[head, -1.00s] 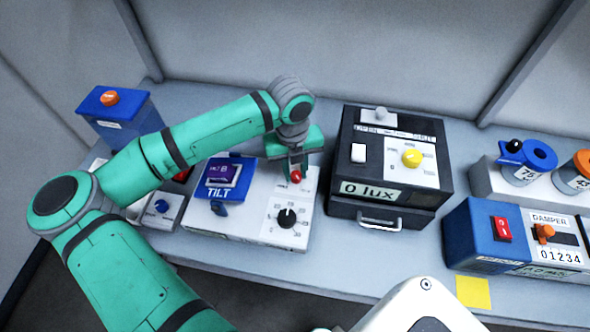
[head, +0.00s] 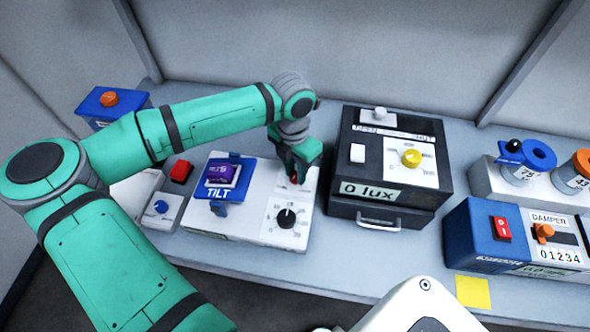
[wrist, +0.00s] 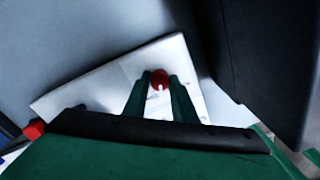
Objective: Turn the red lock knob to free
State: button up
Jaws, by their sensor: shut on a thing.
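The red lock knob (wrist: 159,78) sits on the white panel of the tilt unit (head: 254,233). In the wrist view the two dark green fingers of my gripper (wrist: 160,88) stand on either side of it and close on it. In the head view my gripper (head: 294,178) comes down on the panel's upper right, and only a little red of the knob (head: 293,178) shows. Its lettering and pointer direction are too small or hidden to read. The blue TILT display (head: 223,173) and a black dial (head: 286,218) are on the same unit.
A black box (head: 385,205) marked 0 lux stands just right of the tilt unit. Left of it are a blue-knob box (head: 161,207) and a red button (head: 181,171). A blue box with an orange button (head: 108,98) is at the back left.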

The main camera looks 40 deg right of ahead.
aim_at(295, 172)
jog(key=m, duration=0.4)
jog(key=shift+m, duration=0.4)
dwell(0.4)
jog(key=o, duration=1)
jog(key=shift+o, duration=0.2)
jog(key=shift+r, duration=0.15)
notch_tip(295, 172, up, 11)
jog(key=shift+w+f, duration=0.2)
jog(key=shift+w, duration=0.05)
jog(key=shift+d, duration=0.15)
